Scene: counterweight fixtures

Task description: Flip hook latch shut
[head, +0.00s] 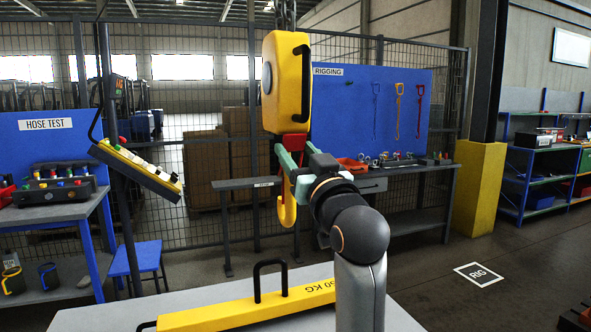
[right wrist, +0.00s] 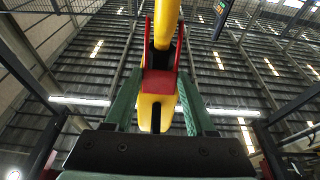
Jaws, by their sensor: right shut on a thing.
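A yellow hoist body (head: 286,90) with a black handle hangs from a chain in the head view. Below it hangs a yellow hook (head: 288,212) with red parts at its top and along one side. My right gripper (head: 292,165), with green fingers, is at the top of the hook, just under the hoist body. In the right wrist view, the red latch piece (right wrist: 158,83) lies between the fingers of my gripper (right wrist: 160,88), with the yellow hook (right wrist: 155,112) behind it. The fingers partly hide the latch in the head view. My left gripper is not in view.
A yellow beam (head: 245,311) with a black handle lies on the grey table (head: 395,314) below the hook. The rigging bench (head: 415,166) and blue tool board (head: 350,105) stand behind.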

